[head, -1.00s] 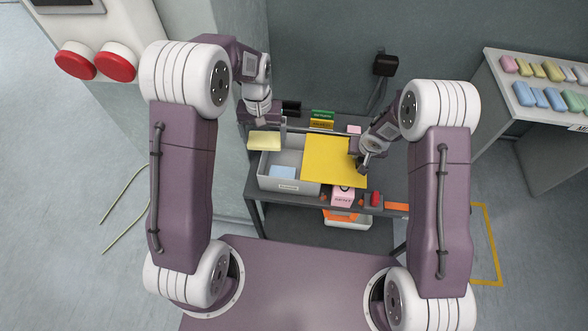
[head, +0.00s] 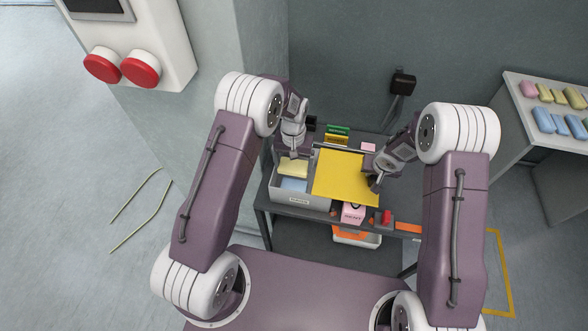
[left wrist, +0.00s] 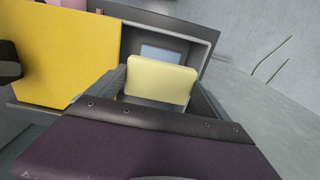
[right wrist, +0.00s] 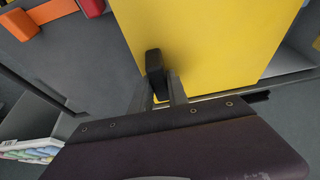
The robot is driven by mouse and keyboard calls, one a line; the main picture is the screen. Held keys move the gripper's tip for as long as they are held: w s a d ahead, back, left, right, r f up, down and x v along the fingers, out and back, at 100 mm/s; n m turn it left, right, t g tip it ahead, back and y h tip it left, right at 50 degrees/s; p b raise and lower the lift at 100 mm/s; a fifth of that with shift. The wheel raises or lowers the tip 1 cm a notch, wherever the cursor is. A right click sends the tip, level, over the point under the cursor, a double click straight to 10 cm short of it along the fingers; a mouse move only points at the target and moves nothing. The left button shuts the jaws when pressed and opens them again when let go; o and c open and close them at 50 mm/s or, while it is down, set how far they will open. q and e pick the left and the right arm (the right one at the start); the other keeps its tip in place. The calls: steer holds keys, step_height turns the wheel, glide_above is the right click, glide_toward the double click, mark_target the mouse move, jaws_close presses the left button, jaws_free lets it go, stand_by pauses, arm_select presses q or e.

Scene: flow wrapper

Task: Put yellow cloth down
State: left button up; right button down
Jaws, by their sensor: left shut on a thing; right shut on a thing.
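The pale yellow cloth (head: 293,168) is a small folded pad in my left gripper (head: 294,156). The left wrist view shows the cloth (left wrist: 162,82) between the fingers. It is over or inside the left part of the grey bin (head: 300,202); I cannot tell whether it touches anything below. A light blue cloth (head: 294,185) lies in the bin, nearer the front, and also shows in the left wrist view (left wrist: 160,54).
The bin stands on a dark cart. A pink box (head: 353,213) and a red item (head: 386,216) sit at the cart's front. Green and yellow boxes (head: 337,133) stand at the back. A side table (head: 530,113) holds several coloured cloths.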

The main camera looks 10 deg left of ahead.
mark_target(294, 166)
arm_select(q)
steer(key=shift+f, duration=1.45)
steer(key=shift+f, duration=0.6)
steer(key=o, duration=1.1)
steer(key=shift+c, duration=0.2)
steer(key=shift+r, duration=0.1)
